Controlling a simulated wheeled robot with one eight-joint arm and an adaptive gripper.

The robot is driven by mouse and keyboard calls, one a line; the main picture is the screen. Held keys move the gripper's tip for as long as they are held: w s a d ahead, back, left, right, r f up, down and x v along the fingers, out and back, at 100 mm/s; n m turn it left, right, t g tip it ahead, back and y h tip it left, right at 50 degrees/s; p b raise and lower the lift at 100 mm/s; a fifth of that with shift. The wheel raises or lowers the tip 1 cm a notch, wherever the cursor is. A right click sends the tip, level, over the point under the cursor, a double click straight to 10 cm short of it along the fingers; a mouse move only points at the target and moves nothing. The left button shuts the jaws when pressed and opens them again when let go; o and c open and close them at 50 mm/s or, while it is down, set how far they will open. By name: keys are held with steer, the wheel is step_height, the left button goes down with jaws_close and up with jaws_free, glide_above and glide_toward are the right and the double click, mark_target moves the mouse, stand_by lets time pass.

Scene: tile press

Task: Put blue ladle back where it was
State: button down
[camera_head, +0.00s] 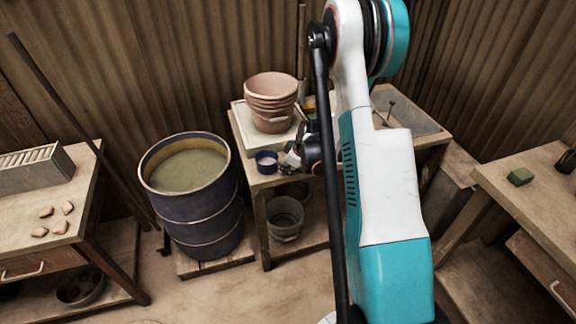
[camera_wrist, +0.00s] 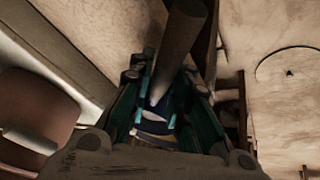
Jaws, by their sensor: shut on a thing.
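The blue ladle (camera_head: 266,162) shows in the head view as a small dark blue cup with a pale inside, at the front left of the middle table, below the stacked pots. My gripper (camera_head: 290,160) is just right of it, partly hidden by my arm. In the wrist view my gripper (camera_wrist: 160,112) has teal fingers closed around the ladle, whose blue and white part (camera_wrist: 158,124) shows between them. A brownish rod, seemingly its handle, rises from there towards the top. I cannot tell whether the cup touches the table.
Stacked terracotta pots (camera_head: 271,96) stand on a pale slab on the middle table (camera_head: 262,182). A dark barrel (camera_head: 200,222) of greenish liquid stands left of it. A bucket (camera_head: 285,218) sits on the lower shelf. Side tables flank both sides, the right one bearing a green block (camera_head: 520,176).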

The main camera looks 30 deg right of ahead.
steer(key=c, duration=1.5)
jaws_free()
steer(key=p+v, duration=0.3)
steer(key=v, duration=0.9)
steer(key=shift+r, duration=0.1)
